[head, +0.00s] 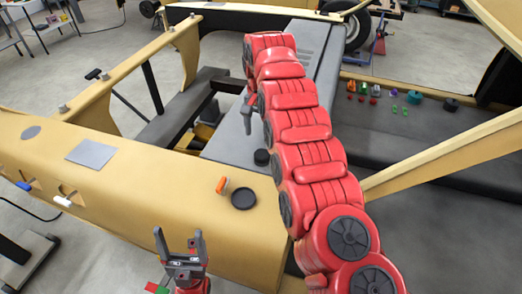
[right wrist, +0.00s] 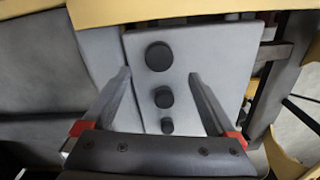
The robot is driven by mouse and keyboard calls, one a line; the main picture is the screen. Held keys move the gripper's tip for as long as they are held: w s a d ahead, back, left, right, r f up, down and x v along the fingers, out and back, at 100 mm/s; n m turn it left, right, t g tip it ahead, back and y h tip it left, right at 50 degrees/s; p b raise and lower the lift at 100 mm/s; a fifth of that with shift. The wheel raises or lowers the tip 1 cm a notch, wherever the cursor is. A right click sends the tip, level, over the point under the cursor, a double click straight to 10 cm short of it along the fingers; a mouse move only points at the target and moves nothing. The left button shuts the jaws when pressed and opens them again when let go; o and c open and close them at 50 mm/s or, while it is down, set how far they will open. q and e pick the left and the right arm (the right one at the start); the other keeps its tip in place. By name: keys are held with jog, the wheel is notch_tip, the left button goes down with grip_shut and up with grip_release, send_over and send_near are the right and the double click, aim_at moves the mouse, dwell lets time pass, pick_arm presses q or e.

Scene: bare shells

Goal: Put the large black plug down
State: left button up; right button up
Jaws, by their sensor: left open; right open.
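Three round black plugs stand in a row on a light grey panel in the right wrist view: the large black plug (right wrist: 159,56), a medium one (right wrist: 163,97) and a small one (right wrist: 167,126). My right gripper (right wrist: 161,76) is open, its fingers either side of the row, with nothing held; whether it touches the panel I cannot tell. In the head view the right gripper (head: 247,118) is over the grey panel (head: 228,143), partly hidden by my red arm. One black plug (head: 261,157) shows beside the arm. My left gripper (head: 180,241) is open and empty at the bottom.
A flat black disc (head: 243,198) and an orange piece (head: 221,184) are on the yellow shell (head: 140,165). Small coloured pieces (head: 375,91) and dark round pieces lie on the grey surface at right. Yellow frame beams border the panel.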

jog(key=shift+s+r+p, duration=0.15)
jog(key=shift+r+p, duration=1.1)
jog(key=shift+r, duration=1)
jog(key=shift+f, duration=0.1)
